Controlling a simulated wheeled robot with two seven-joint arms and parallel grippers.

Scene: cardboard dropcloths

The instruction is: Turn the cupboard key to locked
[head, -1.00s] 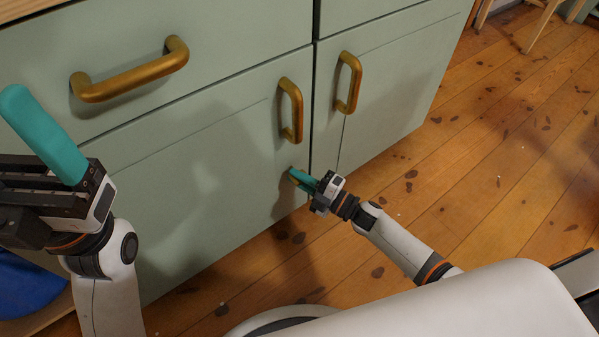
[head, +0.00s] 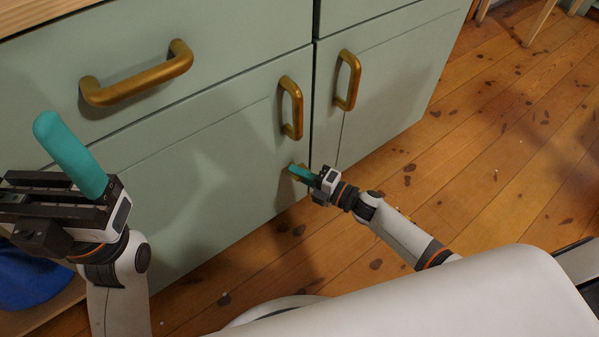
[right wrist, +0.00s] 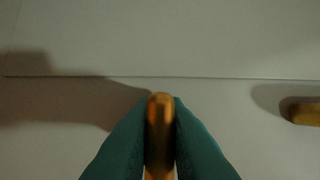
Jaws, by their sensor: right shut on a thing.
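The gold key (right wrist: 160,135) shows in the right wrist view, squeezed between the two teal fingertips of my right gripper (right wrist: 161,108). In the head view my right gripper (head: 297,173) reaches a small gold spot on the lower part of the left green cupboard door (head: 215,170), below its handle and close to the gap between the doors. The fingers hide most of the key and the keyhole. I cannot read the lock's state. My left gripper (head: 72,152) is raised at the left with one teal finger clearly showing; its opening cannot be judged.
Gold handles stand out on the left door (head: 291,108), the right door (head: 347,80) and the drawer (head: 137,78) above. A blue item (head: 30,283) lies at the lower left. The wooden floor (head: 480,150) to the right is largely clear.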

